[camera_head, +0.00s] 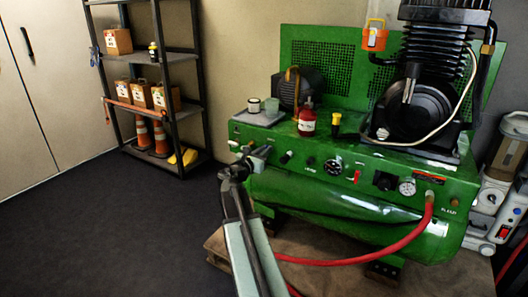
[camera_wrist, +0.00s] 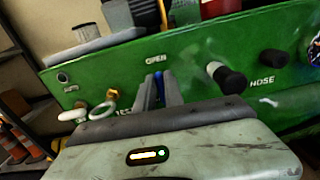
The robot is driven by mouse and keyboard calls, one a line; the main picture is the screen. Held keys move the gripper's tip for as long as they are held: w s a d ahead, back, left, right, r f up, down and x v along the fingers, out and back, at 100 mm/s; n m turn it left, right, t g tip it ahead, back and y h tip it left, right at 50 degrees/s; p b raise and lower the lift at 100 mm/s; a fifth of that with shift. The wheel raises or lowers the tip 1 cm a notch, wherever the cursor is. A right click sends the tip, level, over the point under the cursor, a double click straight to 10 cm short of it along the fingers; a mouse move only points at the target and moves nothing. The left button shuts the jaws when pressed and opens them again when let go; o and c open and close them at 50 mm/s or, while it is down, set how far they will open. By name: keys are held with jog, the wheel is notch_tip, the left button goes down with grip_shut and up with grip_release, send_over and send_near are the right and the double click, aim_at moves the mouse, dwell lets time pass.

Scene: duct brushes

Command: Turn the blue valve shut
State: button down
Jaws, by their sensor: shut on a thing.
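The green compressor panel (camera_wrist: 200,62) fills the wrist view, with the label OPEN above the blue valve (camera_wrist: 159,76). Only a narrow strip of blue shows, between the fingers of my gripper (camera_wrist: 158,92); the rest of the handle is hidden, so its angle is hard to tell. My gripper is shut on the blue valve. In the head view my gripper (camera_head: 262,153) reaches the left part of the panel front, and the valve is hidden behind it there.
A black knob (camera_wrist: 228,78) labelled NOSE or similar sits right of the valve, and a ring-shaped fitting (camera_wrist: 104,108) sits left. A red bottle (camera_head: 307,120) and cups stand on top. A red hose (camera_head: 350,260) hangs in front. The dark floor at left is clear.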

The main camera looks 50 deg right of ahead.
jog(key=shift+d, duration=0.1)
jog(key=m, duration=0.6)
jog(key=s+m, duration=0.1)
jog(key=m, duration=0.1)
jog(key=shift+d+f+m, duration=0.2)
jog(key=shift+m, duration=0.2)
jog(key=m, duration=0.3)
jog(key=m+b, duration=0.1)
jog(key=m, duration=0.1)
jog(key=shift+s+f, duration=0.15)
jog(key=shift+f, duration=0.15)
jog(key=shift+f+m, duration=0.15)
jog(key=shift+m, duration=1.65)
jog(key=c, duration=1.5)
grip_release()
jog(key=shift+o, duration=0.2)
